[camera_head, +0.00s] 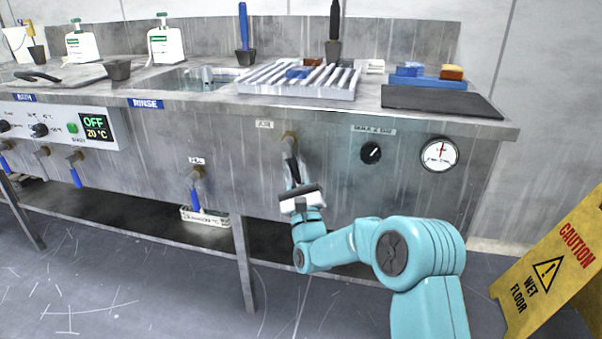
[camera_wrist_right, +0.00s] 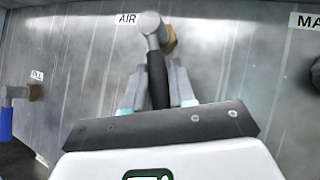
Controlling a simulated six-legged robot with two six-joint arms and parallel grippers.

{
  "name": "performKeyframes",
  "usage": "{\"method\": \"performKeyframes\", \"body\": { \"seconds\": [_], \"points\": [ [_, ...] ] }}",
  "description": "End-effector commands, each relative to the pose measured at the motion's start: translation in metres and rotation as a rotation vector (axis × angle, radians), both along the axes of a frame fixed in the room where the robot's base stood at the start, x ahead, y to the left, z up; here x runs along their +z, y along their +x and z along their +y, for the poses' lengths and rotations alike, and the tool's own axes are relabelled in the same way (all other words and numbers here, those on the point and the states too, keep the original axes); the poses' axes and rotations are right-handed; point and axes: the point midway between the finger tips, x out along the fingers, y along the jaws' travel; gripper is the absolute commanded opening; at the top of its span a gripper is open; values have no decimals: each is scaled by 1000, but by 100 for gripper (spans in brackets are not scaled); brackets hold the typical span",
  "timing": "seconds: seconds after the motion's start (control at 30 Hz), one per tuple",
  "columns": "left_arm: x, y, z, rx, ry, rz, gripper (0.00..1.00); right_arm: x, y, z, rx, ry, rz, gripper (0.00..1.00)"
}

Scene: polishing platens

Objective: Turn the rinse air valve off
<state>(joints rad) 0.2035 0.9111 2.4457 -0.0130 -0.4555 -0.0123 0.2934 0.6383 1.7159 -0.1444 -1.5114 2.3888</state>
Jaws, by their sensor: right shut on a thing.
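The air valve (camera_head: 289,139) sits on the metal front panel under the AIR label, with a brass fitting and a dark lever. In the right wrist view the valve body (camera_wrist_right: 150,22) is at top centre and its black lever (camera_wrist_right: 158,82) hangs down, slightly tilted. My right gripper (camera_head: 293,172) has its fingers on both sides of this lever and is shut on it; in the right wrist view the fingers (camera_wrist_right: 158,88) flank the lever. The lever's lower end is hidden by the gripper. My left gripper is not in view.
Another valve with a blue handle (camera_head: 194,192) hangs to the left. A black knob (camera_head: 371,153) and a gauge (camera_head: 440,154) are to the right. The worktop holds a ribbed rack (camera_head: 335,82) and a dark mat (camera_head: 440,101). A yellow wet-floor sign (camera_head: 558,268) stands at the right.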

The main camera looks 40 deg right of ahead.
Motion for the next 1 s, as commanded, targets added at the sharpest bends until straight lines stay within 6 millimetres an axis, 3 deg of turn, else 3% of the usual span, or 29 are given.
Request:
{"method": "performKeyframes", "body": {
  "seconds": [0.5,1.0],
  "points": [
    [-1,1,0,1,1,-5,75,-4,21,10,5,173,-206,0],
    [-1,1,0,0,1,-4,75,-5,24,14,6,247,-291,0]
  ]
}}
